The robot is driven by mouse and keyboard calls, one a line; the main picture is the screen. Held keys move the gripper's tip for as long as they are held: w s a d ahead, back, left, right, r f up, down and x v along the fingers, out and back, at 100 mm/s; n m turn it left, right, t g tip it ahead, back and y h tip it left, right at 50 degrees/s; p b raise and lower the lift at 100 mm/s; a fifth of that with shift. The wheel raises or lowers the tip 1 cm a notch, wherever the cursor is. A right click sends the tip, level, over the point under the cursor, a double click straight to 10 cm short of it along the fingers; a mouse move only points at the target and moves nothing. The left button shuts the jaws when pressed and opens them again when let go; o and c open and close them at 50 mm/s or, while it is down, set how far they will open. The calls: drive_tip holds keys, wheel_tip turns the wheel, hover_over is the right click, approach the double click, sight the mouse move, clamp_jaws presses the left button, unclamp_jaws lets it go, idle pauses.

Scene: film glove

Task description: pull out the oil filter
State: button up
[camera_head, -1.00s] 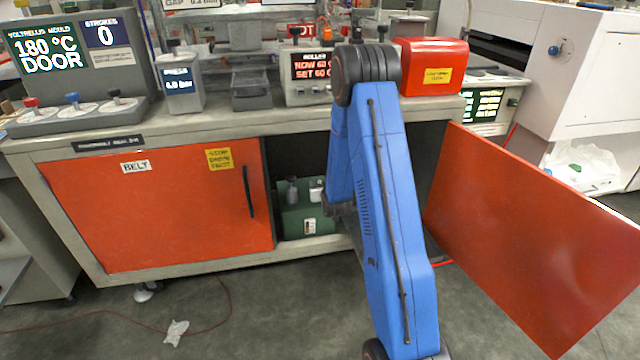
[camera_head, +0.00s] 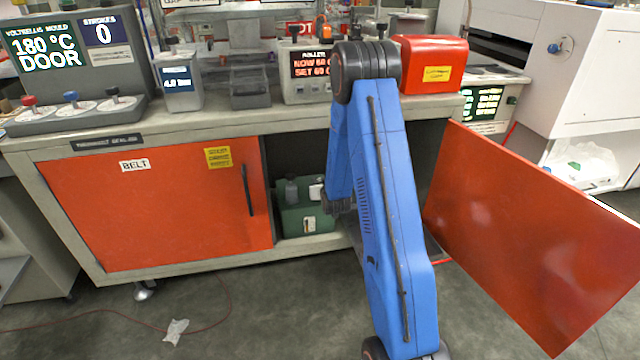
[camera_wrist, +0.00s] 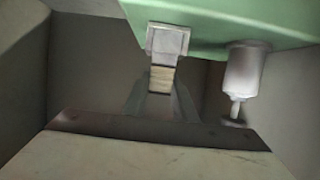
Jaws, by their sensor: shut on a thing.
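The green unit (camera_head: 300,213) sits inside the cabinet, and its body fills the top of the wrist view (camera_wrist: 270,18), which looks upside down. A pale square block (camera_wrist: 167,40) adjoins it, with a yellowish ribbed piece (camera_wrist: 162,78) next to the block. I take this for the oil filter; in the head view a white part (camera_head: 317,191) shows on the unit. My gripper (camera_wrist: 161,88) appears shut on the ribbed piece, its grey fingers on both sides. How far the filter stands out of its seat I cannot tell. In the head view my arm hides the grip.
A grey bottle-like cylinder (camera_wrist: 243,72) stands close beside the pale block. The red right door (camera_head: 535,235) is swung open beside my arm, and the red left door (camera_head: 155,205) is shut. The countertop (camera_head: 190,122) lies above the cabinet opening, with instruments on it.

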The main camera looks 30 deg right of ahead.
drive_tip(key=shift+r, duration=0.35)
idle(0.3)
drive_tip(key=shift+r, duration=2.3)
drive_tip(key=shift+r, duration=0.15)
drive_tip(key=shift+r, duration=1.4)
drive_tip(key=shift+s, duration=0.1)
